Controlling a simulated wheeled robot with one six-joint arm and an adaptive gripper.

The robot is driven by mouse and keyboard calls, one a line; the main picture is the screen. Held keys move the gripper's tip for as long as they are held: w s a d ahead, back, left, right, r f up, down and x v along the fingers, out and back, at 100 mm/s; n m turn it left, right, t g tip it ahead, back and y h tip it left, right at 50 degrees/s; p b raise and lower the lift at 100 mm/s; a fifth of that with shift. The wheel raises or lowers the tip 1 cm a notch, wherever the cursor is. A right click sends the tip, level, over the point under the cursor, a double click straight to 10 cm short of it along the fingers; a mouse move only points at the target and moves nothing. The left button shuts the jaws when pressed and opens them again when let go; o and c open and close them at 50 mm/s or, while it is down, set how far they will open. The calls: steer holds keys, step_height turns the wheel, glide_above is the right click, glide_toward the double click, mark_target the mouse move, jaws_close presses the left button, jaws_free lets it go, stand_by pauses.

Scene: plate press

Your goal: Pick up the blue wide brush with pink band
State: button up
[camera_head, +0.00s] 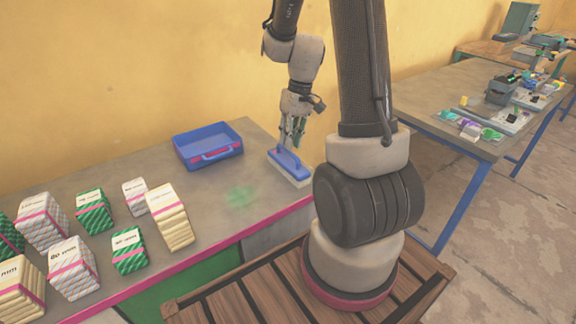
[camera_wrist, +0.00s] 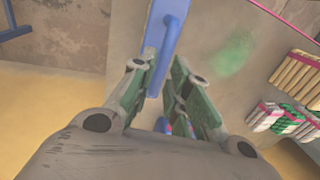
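The blue wide brush (camera_head: 290,163) has a pale lower edge and rests near the right end of the grey table (camera_head: 165,165). In the wrist view the blue brush (camera_wrist: 170,35) runs from the top edge down to between my fingers. My gripper (camera_head: 291,143) points down at the brush. In the wrist view its green fingers (camera_wrist: 160,78) are apart, one on each side of the blue handle. I cannot tell whether they touch it. The fingers hide part of the brush.
Several wrapped, banded packs (camera_head: 170,216) stand at the left. A green smudge (camera_head: 240,196) marks the clear tabletop between. Another cluttered table (camera_head: 440,110) stands at the right.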

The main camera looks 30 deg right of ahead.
mark_target(287, 151)
steer(key=f, duration=0.3)
steer(key=a+f, duration=0.1)
steer(key=shift+w+f, duration=0.25)
steer(key=shift+c, duration=0.4)
jaws_close()
steer(key=shift+r, duration=0.15)
step_height(287, 151, up, 10)
steer(key=shift+f, duration=0.1)
